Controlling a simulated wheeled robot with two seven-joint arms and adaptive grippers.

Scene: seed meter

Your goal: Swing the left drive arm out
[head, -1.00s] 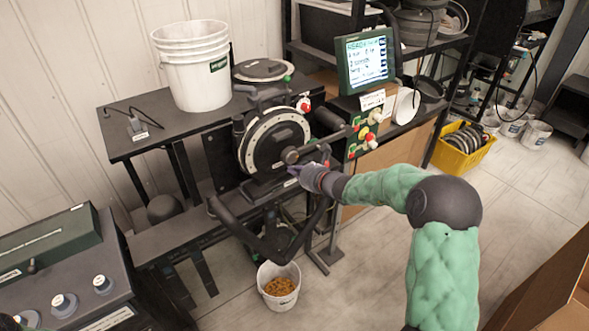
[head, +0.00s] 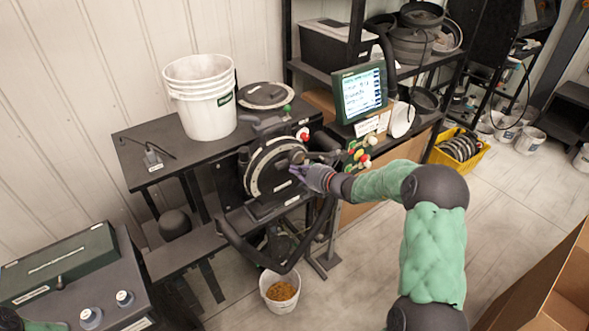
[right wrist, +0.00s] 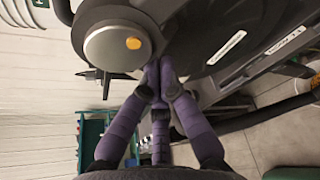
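The seed meter is a dark round disc with a pale dotted rim (head: 252,181), mounted upright on the bench stand. A dark drive arm (head: 326,156) reaches across its front from the right and ends in a round grey hub (head: 297,157). The hub (right wrist: 118,46) fills the upper left of the right wrist view, with an orange spot on its face. My right gripper (head: 295,171) is just below the hub, in front of the disc. Its purple fingertips (right wrist: 159,70) are together beside the hub's edge, with nothing visible between them. The left gripper does not show.
A stack of white buckets (head: 205,115) stands on the bench left of the meter. A monitor (head: 360,92) and a panel of coloured knobs (head: 360,153) are to the right. A bucket of grain (head: 280,301) is on the floor below. A black bent bar (head: 245,250) juts forward under the meter.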

